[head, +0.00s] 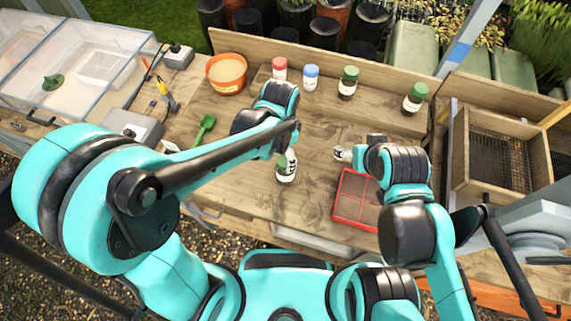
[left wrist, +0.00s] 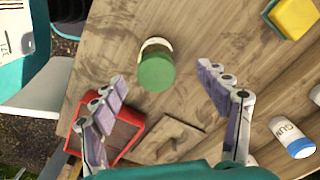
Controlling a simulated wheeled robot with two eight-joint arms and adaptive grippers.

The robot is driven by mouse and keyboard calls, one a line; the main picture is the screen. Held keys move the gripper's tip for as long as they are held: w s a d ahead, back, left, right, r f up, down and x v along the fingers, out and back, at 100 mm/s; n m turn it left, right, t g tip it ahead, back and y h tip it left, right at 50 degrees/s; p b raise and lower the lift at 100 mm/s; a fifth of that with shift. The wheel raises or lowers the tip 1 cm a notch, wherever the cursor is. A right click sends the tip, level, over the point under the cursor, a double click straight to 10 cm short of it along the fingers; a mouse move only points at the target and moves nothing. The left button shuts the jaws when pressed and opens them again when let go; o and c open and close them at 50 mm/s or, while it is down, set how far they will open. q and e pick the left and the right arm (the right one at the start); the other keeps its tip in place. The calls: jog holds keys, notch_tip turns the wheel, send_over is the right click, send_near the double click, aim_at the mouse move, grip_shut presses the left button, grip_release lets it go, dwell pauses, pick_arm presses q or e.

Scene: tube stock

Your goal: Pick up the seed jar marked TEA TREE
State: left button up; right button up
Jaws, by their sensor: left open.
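A white jar with a green lid stands on the bench under my left gripper (head: 287,151); its white body (head: 286,174) shows in the head view. In the left wrist view its green lid (left wrist: 156,71) lies between the two open fingers (left wrist: 163,78), with a gap on each side. Its label cannot be read. Two more green-lidded jars (head: 348,84) (head: 415,98) stand at the back, with a blue-lidded jar (head: 311,78) and a red-lidded jar (head: 280,69). My right gripper (head: 342,154) is over the bench; its finger state is unclear.
A red tray (head: 340,212) lies right of the near jar. An orange pot (head: 226,86), green scoop (head: 204,128) and wooden sieve box (head: 461,150) stand around.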

pick_arm(q)
jog(key=f, duration=0.2)
jog(key=f+b, duration=0.1)
jog(key=f, duration=0.2)
jog(key=d+f+b, duration=0.1)
jog(key=f, duration=0.2)
jog(key=shift+s, duration=0.1)
jog(key=c, duration=1.4)
